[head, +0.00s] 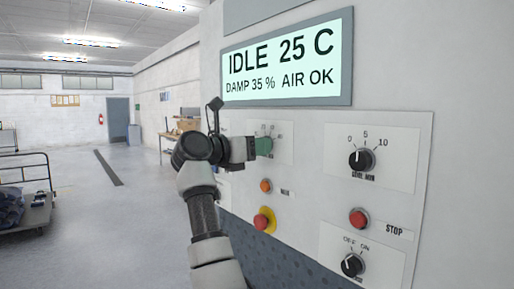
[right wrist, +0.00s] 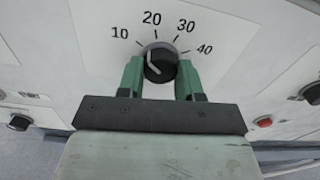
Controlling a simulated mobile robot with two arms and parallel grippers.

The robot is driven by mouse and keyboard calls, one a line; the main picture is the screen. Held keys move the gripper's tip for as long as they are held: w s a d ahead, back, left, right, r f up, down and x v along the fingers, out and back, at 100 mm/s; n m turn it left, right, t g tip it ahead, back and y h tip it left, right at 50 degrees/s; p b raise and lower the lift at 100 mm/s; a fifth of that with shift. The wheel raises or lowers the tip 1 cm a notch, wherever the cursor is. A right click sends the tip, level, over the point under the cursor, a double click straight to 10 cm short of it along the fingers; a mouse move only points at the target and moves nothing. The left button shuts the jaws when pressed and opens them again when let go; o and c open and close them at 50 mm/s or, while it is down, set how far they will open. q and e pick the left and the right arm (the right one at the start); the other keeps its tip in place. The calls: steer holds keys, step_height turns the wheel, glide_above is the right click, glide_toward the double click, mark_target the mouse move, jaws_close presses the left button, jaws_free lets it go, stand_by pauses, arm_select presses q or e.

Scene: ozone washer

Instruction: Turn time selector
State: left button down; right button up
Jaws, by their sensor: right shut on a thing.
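A black dial knob (right wrist: 160,63) with a scale of 10, 20, 30 and 40 sits on a white plate in the right wrist view. Its white pointer line leans to the upper left, toward the 10 side. The green fingers of my right gripper (right wrist: 161,82) are on either side of this knob, shut on it. In the head view my right gripper (head: 264,146) covers that knob at the panel's upper left plate. Another black knob (head: 361,159), with a 0, 5, 10 scale, stands to the right; its small label is hard to read. My left gripper is not in view.
The display (head: 288,62) reads IDLE 25 C, DAMP 35 %, AIR OK. Below are an orange button (head: 265,186), a red-and-yellow button (head: 263,221), a red STOP button (head: 358,218) and an OFF/ON knob (head: 352,265). Open floor and a cart (head: 37,213) lie left.

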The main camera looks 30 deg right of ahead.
steer(key=m, duration=0.6)
stand_by(0.6)
steer(key=o, duration=0.9)
steer(key=shift+a+b, duration=0.1)
steer(key=shift+b, duration=0.2)
steer(key=a, duration=0.3)
steer(key=a+b, duration=0.1)
steer(key=a, duration=0.3)
steer(key=a+b, duration=0.1)
steer(key=a, duration=0.2)
steer(key=shift+s+a+r, duration=0.1)
steer(key=shift+s+a, duration=0.2)
steer(key=shift+a, duration=0.05)
